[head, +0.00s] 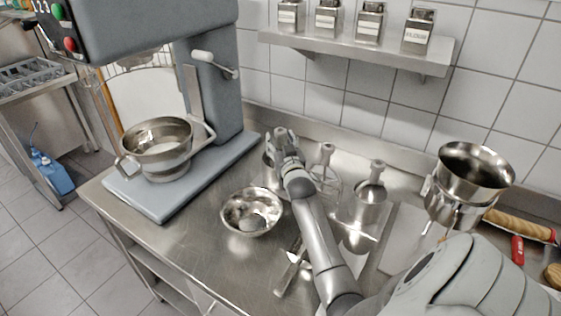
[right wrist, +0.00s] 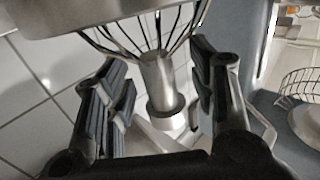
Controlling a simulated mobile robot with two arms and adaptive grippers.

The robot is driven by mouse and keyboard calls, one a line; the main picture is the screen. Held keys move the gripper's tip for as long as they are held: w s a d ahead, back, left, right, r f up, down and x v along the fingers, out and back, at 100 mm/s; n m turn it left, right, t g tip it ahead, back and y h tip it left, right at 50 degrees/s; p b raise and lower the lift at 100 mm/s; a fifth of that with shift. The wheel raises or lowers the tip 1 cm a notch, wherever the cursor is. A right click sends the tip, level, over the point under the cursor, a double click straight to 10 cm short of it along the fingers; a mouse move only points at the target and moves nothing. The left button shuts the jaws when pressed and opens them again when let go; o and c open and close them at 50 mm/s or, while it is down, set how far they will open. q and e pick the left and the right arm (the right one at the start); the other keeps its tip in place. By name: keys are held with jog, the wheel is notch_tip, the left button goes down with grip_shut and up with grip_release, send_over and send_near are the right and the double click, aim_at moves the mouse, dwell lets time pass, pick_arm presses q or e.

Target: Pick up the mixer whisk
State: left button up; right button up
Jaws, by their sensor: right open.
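The mixer whisk (right wrist: 160,80) shows in the right wrist view as a grey metal hub with thin wires fanning out toward the top. My right gripper (right wrist: 157,95) is open, with one dark-padded finger on each side of the hub and visible gaps between. In the head view the right gripper (head: 284,142) is over the back of the steel counter and hides what is directly behind it. A wire tool with a knob on top (head: 327,183) stands just right of it; I cannot tell if it is the same whisk. My left gripper is not in view.
The grey-blue mixer (head: 213,85) with its steel bowl (head: 158,170) stands at left. A small steel bowl (head: 235,212) is left of my arm. Another mixer tool (head: 371,195) and steel pots (head: 474,172) stand at right. A shelf of canisters (head: 352,48) hangs on the tiled wall.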

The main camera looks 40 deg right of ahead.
aim_at(280, 130)
jog(key=shift+c, duration=0.4)
jog(key=c, duration=1)
jog(key=shift+r, duration=0.1)
notch_tip(280, 130, up, 8)
jog(key=shift+r+b, duration=0.15)
jog(key=shift+b, duration=0.65)
jog(key=shift+r+p, duration=1.3)
jog(key=shift+r, duration=0.95)
